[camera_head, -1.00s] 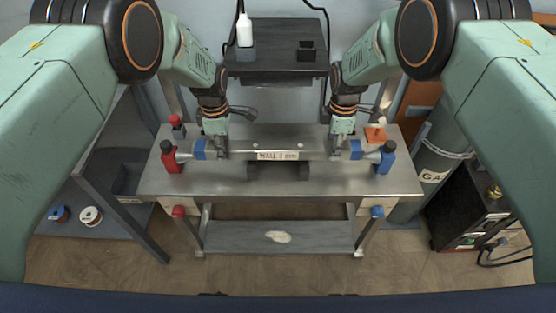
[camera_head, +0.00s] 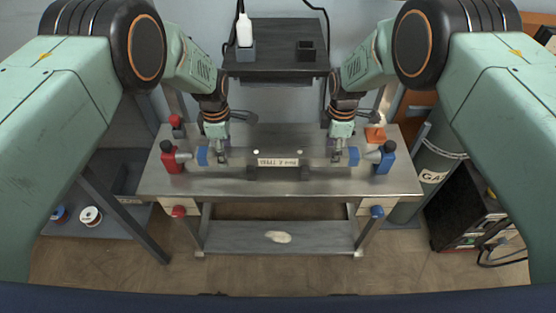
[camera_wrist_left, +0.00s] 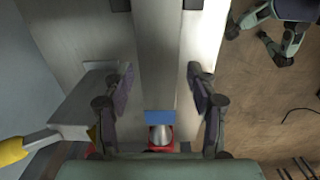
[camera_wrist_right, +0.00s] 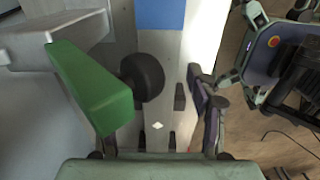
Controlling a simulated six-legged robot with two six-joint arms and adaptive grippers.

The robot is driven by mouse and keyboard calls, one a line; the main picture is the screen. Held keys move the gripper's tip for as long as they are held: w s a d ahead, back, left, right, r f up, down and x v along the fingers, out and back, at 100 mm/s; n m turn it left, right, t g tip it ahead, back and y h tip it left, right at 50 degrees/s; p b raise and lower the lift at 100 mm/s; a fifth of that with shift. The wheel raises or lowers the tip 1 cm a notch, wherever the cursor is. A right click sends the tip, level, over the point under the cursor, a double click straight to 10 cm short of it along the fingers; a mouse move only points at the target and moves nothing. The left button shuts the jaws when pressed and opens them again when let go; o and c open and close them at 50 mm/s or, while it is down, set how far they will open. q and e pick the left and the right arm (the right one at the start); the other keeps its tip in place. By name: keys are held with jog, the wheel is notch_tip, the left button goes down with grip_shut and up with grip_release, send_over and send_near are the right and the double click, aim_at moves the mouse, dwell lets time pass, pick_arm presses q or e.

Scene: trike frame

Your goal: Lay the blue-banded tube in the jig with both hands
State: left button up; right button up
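The grey blue-banded tube (camera_head: 315,158) lies level across the bench between a red post (camera_head: 171,158) on the left and a blue post (camera_head: 385,158) on the right. Its blue bands show near both ends. My left gripper (camera_head: 222,157) is at the tube's left part; in the left wrist view its fingers (camera_wrist_left: 161,92) stand open on both sides of the tube (camera_wrist_left: 157,60), with gaps. My right gripper (camera_head: 336,157) is at the right part. In the right wrist view one finger stands clear beside the tube; a green clamp handle (camera_wrist_right: 92,85) hides the other.
Clamp arms (camera_head: 243,116) stand behind the grippers. An orange block (camera_head: 375,134) is at the bench's (camera_head: 280,188) back right. The bench front is clear.

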jog(key=shift+w+f, duration=0.1)
pick_arm(q)
jog(key=shift+r, duration=0.1)
dwell(0.3)
notch_tip(320, 180, up, 12)
pick_arm(e)
notch_tip(320, 180, up, 12)
dwell(0.8)
dwell(0.3)
